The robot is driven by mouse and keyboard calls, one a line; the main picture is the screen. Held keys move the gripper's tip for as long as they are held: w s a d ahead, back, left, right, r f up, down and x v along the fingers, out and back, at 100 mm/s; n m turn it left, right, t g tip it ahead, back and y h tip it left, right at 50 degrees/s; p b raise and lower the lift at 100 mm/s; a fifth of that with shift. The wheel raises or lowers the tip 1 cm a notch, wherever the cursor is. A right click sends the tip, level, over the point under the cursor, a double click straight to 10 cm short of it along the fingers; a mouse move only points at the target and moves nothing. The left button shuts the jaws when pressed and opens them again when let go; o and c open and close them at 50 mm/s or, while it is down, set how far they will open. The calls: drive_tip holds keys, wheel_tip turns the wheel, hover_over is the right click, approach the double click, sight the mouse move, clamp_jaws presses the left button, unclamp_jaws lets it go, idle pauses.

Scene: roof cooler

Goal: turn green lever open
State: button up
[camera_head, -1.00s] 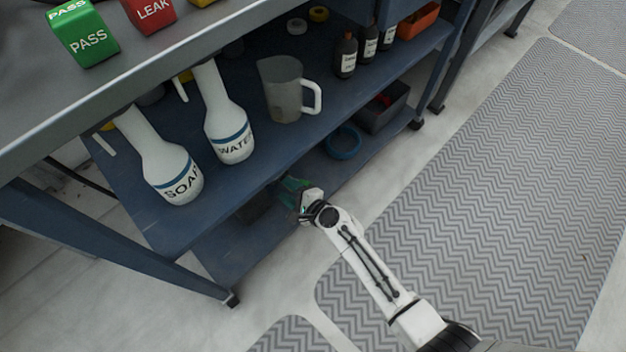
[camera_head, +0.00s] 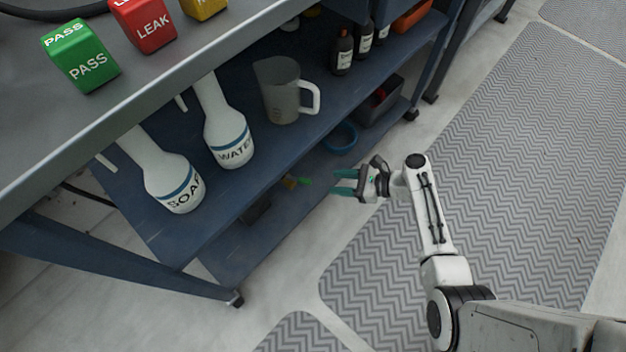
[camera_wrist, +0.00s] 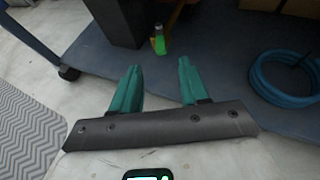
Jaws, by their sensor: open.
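The green lever (camera_head: 305,181) is small and sits on the lower shelf of the blue bench, joined to a yellowish fitting (camera_head: 289,182). In the wrist view the green lever (camera_wrist: 159,42) points toward me, ahead of and between my fingertips. My gripper (camera_head: 334,183) has green fingers and is to the right of the lever in the head view, apart from it. In the wrist view my gripper (camera_wrist: 158,68) is open with nothing between its fingers. Most of the fitting behind the lever is hidden or too dark to tell.
A dark box (camera_wrist: 110,20) stands left of the lever. A blue hose coil (camera_wrist: 285,78) lies to the right on the lower shelf (camera_head: 232,250). The soap bottle (camera_head: 172,180), water bottle (camera_head: 226,135) and jug (camera_head: 282,95) stand on the shelf above. A bench leg and caster (camera_wrist: 68,73) are at left.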

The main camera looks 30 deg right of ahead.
sight(306, 180)
drive_tip(key=b+x, duration=0.3)
drive_tip(key=x, duration=0.4)
drive_tip(key=shift+w+a+f, duration=0.1)
drive_tip(key=shift+f, duration=0.05)
drive_tip(key=shift+w+a+f+b, duration=0.1)
drive_tip(key=shift+w+a+b, duration=0.35)
drive_tip(key=shift+c, duration=0.2)
clamp_jaws()
